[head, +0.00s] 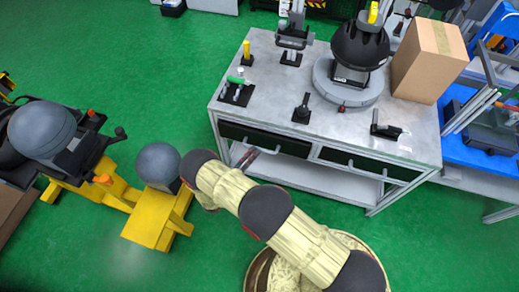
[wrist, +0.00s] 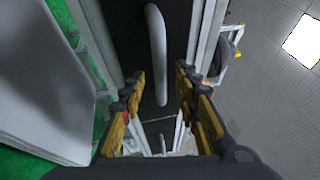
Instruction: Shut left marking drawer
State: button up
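The left drawer (head: 285,145) has a dark front with a pale bar handle, at the front left of the grey workbench (head: 290,85). I cannot tell for sure whether it stands slightly out. My gripper (head: 246,158) is at the left part of this drawer's front, by its handle, and partly hides it. In the wrist view the dark drawer front (wrist: 178,35) and its long pale handle (wrist: 156,50) lie ahead. My gripper (wrist: 158,92) is open there, its fingers spread apart with nothing between them gripped. Contact with the handle cannot be told.
The right drawer (head: 365,164) sits beside the left one. A cardboard box (head: 429,60), a black dome device (head: 360,45) and small tools stand on the bench. A yellow stand (head: 150,228) with a grey ball is at left. Green floor lies between.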

jog(key=shift+x, duration=1.85)
jog(key=shift+c, duration=0.4)
jog(key=shift+s, duration=0.1)
grip_shut()
jog(key=shift+b, duration=0.3)
